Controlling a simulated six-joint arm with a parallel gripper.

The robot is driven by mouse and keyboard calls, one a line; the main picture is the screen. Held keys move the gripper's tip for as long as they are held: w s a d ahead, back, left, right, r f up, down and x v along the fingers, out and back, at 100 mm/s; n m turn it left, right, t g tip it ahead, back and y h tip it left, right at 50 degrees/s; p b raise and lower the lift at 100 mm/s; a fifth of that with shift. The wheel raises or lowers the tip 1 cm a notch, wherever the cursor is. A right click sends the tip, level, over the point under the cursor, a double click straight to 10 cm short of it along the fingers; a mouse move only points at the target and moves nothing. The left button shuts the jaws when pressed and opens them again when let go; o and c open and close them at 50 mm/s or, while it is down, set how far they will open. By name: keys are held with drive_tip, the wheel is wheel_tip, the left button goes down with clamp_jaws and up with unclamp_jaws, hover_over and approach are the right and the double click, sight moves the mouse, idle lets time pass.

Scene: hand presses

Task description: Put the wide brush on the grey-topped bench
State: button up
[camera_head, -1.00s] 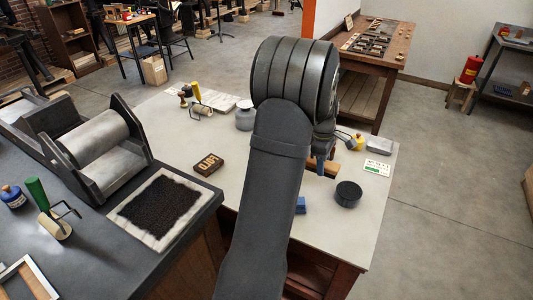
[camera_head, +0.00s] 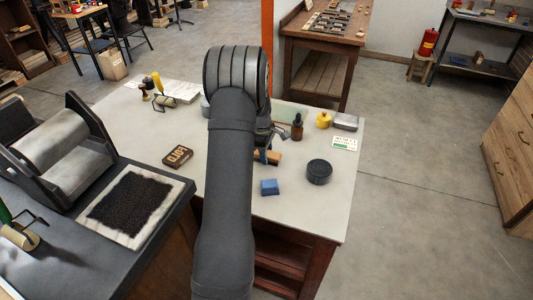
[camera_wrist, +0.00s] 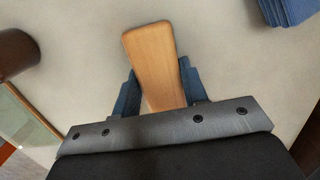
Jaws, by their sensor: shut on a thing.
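My gripper (camera_head: 262,157) is over the light-topped bench (camera_head: 330,220), partly hidden by my arm. In the wrist view its blue fingers (camera_wrist: 160,90) are shut on a flat tan wooden piece (camera_wrist: 150,45), which looks like the handle of the wide brush. The wood (camera_head: 270,157) also shows at the fingers in the head view. Its bristles do not show, and I cannot tell whether it touches the bench top. A dark grey-topped bench (camera_head: 165,225) stands at the left.
A blue block (camera_head: 269,187) and a round black tin (camera_head: 319,172) lie near the gripper. A dropper bottle (camera_head: 297,128) and a yellow pot (camera_head: 323,120) stand behind. The dark bench holds a roller press (camera_head: 55,145) and a black inked slab (camera_head: 130,205). The light bench's front right is clear.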

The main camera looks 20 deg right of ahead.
drive_tip(key=o, duration=1)
drive_tip(key=shift+f, duration=0.1)
drive_tip(key=shift+o, duration=0.2)
wheel_tip(320, 180, up, 12)
drive_tip(key=w+a, duration=0.1)
drive_tip(key=f, duration=0.8)
drive_tip(key=s+d+f, duration=0.1)
drive_tip(key=f, duration=0.3)
drive_tip(key=shift+f, duration=0.1)
wheel_tip(320, 180, up, 3)
drive_tip(key=shift+f, duration=0.1)
drive_tip(key=shift+r, duration=0.5)
